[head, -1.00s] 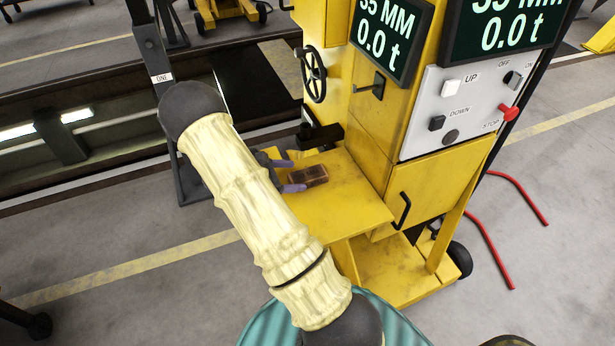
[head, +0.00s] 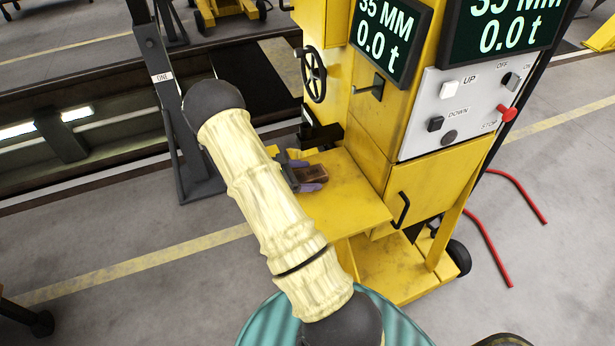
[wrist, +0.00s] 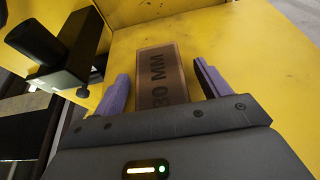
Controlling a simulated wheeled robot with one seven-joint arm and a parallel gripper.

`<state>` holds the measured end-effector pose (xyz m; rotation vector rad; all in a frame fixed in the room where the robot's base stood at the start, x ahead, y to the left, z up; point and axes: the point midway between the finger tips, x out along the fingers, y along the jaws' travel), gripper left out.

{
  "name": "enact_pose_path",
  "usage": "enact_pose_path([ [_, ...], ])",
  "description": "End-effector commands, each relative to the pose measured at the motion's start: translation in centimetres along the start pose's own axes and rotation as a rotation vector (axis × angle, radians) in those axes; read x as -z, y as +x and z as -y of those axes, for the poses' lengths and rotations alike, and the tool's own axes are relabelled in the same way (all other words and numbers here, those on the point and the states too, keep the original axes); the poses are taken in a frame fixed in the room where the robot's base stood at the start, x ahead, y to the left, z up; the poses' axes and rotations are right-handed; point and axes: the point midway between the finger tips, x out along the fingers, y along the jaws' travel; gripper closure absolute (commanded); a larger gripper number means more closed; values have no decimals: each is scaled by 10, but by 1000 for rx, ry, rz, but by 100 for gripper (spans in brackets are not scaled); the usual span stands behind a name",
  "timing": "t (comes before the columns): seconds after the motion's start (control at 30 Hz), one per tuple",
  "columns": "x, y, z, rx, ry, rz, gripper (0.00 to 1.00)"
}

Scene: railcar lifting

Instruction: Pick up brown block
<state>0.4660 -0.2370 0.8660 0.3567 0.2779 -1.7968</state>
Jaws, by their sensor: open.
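The brown block (head: 311,174) lies on the yellow shelf (head: 345,205) of the yellow machine. In the wrist view the block (wrist: 162,75) shows dark lettering that reads "30 MM". My gripper (head: 305,171) is at the block, with its purple fingers one on each side of it. In the wrist view my gripper (wrist: 160,85) is open, with a narrow gap on the left and a wider gap on the right of the block. The block's near end is hidden by the gripper body. My arm hides part of the shelf in the head view.
A black bracket with a round bar (wrist: 60,55) stands close to the left finger. A yellow machine wall rises behind the shelf, with a handwheel (head: 314,75) and a control panel (head: 465,105). The shelf's right side is clear.

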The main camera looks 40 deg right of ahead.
Motion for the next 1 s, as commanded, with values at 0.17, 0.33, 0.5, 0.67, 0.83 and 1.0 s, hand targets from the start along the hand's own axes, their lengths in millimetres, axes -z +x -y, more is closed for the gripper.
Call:
enact_pose_path([
  [0.17,0,0,0,0,0,0,25],
  [0.33,0,0,0,0,1,0,58],
  [0.5,0,0,0,0,1,1,76],
  [0.67,-1,0,0,0,1,1,76],
  [0.83,-10,-4,0,0,4,1,76],
  [1.0,-33,-14,-1,-3,5,0,76],
])
